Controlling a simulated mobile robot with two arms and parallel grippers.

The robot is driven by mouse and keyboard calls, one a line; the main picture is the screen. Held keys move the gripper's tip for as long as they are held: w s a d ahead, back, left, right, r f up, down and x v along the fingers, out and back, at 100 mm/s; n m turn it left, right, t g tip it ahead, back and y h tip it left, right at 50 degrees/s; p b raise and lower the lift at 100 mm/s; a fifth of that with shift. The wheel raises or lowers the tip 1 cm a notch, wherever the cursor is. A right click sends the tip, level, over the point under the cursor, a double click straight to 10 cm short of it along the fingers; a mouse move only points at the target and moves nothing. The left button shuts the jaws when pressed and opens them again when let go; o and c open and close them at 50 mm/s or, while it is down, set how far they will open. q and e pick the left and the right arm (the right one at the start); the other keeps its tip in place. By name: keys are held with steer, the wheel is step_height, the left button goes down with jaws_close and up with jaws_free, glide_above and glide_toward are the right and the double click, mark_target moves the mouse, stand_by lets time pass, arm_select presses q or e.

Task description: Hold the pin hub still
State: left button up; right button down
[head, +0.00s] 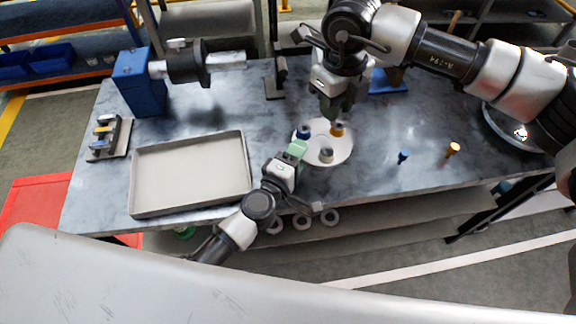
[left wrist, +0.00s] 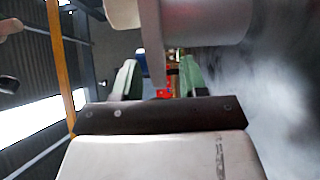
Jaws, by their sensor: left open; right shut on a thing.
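The pin hub (head: 343,153) is a pale round disc lying on the marbled table, with a short grey cylinder (head: 326,155) on it. A blue pin (head: 303,132) shows at its left edge and an orange pin (head: 337,128) at its far side. My left gripper (head: 298,148), with green fingers, is open at the hub's left edge. In the left wrist view the open fingers (left wrist: 158,78) have a thin grey rim (left wrist: 152,40) between them; I cannot tell whether they touch it. My right gripper (head: 334,116) points down over the far side, shut on the orange pin.
A blue pin (head: 403,157) and a gold pin (head: 453,149) stand on the table to the right. A shallow empty tray (head: 190,207) lies left. A blue pump block (head: 138,82) and a small rack (head: 108,138) stand farther left. A round metal dish (head: 510,128) is at far right.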

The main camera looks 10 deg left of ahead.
arm_select(q)
steer(key=shift+w+d, duration=0.2)
steer(key=shift+w, duration=0.25)
jaws_close()
stand_by(1.1)
steer(key=shift+c, duration=1.2)
jaws_free()
jaws_close()
stand_by(0.7)
